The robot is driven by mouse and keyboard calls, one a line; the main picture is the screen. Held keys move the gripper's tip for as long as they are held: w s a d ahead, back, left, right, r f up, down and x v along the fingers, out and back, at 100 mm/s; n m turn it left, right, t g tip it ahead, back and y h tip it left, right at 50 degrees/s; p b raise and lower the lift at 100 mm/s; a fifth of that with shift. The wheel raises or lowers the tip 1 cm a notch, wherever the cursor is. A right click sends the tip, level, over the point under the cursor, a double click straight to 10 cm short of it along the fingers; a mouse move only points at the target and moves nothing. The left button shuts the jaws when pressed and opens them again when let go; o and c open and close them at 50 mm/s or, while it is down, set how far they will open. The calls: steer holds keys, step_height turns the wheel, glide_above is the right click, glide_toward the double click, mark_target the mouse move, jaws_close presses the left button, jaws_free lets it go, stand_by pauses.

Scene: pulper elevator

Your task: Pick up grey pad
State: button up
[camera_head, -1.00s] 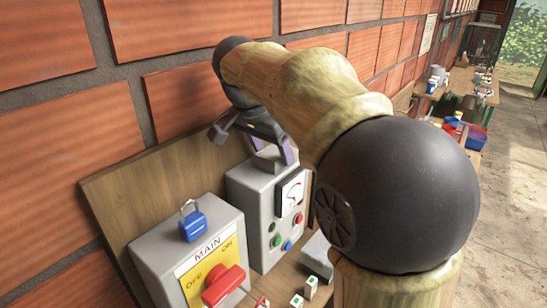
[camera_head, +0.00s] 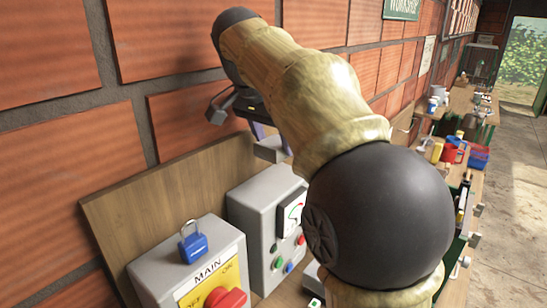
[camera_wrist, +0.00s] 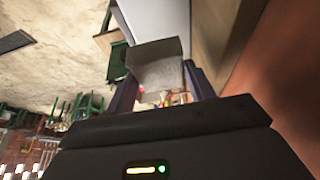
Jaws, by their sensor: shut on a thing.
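The grey pad (camera_head: 268,152) is a small flat block. My gripper (camera_head: 274,138) is shut on it and holds it in the air above the grey meter box (camera_head: 246,203), with a gap between pad and box. In the wrist view the pad (camera_wrist: 156,66) sits between the two dark purple fingers of my gripper (camera_wrist: 160,88). My arm hides part of the gripper and the right side of the meter box in the head view.
A MAIN switch box (camera_head: 180,262) with a red handle stands at the front left, a blue padlock (camera_head: 193,246) on top. A wooden backboard (camera_head: 130,205) and brick wall (camera_head: 85,160) are close behind. Cluttered benches (camera_head: 455,125) run along the right; floor (camera_head: 515,200) lies beyond.

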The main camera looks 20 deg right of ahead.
mark_target(273, 142)
steer(key=shift+r, duration=1.55)
steer(key=shift+o, duration=1.1)
steer(key=shift+c, duration=0.8)
